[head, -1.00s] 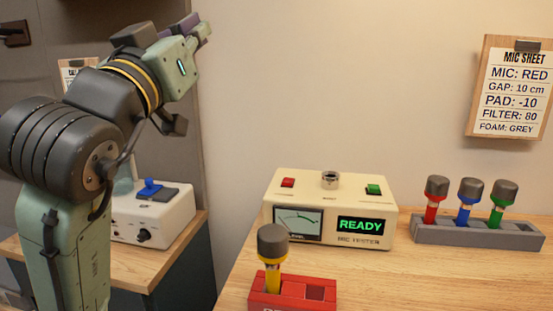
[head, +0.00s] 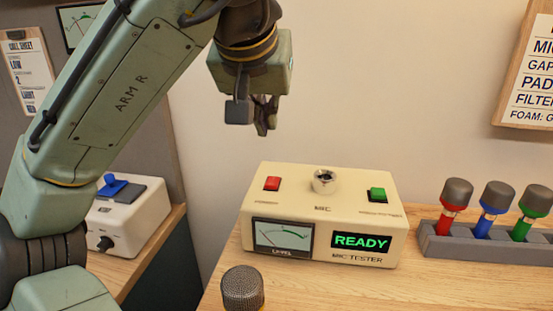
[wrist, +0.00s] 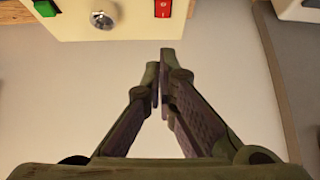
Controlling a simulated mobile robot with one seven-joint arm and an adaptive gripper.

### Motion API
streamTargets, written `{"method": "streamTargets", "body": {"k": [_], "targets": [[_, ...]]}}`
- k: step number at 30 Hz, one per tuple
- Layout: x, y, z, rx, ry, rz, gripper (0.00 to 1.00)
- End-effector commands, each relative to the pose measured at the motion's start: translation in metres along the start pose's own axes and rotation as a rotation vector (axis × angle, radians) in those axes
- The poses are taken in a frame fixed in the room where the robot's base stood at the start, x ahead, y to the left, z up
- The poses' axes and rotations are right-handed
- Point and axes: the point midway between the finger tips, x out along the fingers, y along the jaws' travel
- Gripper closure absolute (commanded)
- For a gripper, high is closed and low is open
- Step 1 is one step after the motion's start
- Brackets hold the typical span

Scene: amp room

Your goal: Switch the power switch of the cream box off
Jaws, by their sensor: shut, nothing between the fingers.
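The cream box (head: 330,212), labelled MIC TESTER, stands on the wooden table. Its display (head: 361,241) reads READY in green. A red rocker switch (head: 272,184) is at the left of its top and a green one (head: 377,195) at the right, with a round metal socket (head: 324,181) between. In the wrist view the red switch (wrist: 163,8) bears white marks and sits at the top edge. My gripper (head: 266,128) is shut and empty, above and behind the box's left part, apart from it. The shut fingertips (wrist: 166,56) point toward the box's back edge.
A grey rack (head: 478,243) holds red, blue and green microphones right of the box. Another microphone (head: 243,287) stands in front. A white box with a blue lever (head: 125,208) is on a lower surface at left. The wall is close behind.

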Motion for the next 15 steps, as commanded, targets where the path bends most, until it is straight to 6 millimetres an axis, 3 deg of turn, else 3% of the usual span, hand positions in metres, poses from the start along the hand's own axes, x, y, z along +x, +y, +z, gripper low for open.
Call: {"method": "streamTargets", "body": {"k": [10,15], "targets": [[0.003,0.000,0.000,0.001,0.001,0.002,1.00],[0.022,0.001,0.000,0.002,-0.001,0.006,1.00]]}}
